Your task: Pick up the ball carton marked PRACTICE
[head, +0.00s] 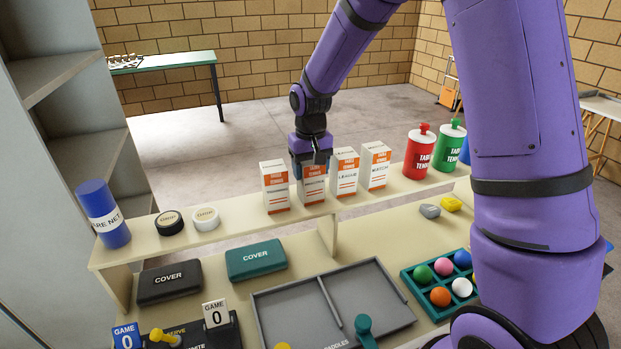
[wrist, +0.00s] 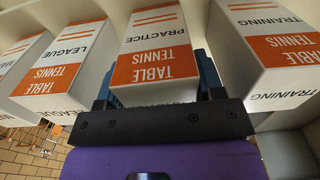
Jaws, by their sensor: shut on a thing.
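The PRACTICE carton (wrist: 155,38) is a white and orange table tennis box, seen in the wrist view with its name readable. In the head view it is the second carton from the left (head: 313,190), in the row on the upper shelf. My gripper (head: 312,166) comes down on it from above and behind, with its fingers at the carton's upper part. In the wrist view a blue finger shows at each side of the carton, and my gripper (wrist: 155,90) is shut on it. The carton looks upright and level with its neighbours; any gap below it is not visible.
The TRAINING carton (head: 275,188) is close on the left, the LEAGUE carton (head: 345,174) close on the right, then the MATCH carton (head: 376,166). Red (head: 420,153) and green (head: 449,146) tubs stand farther right. Two tape rolls (head: 187,221) and a blue net tube (head: 103,213) stand left.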

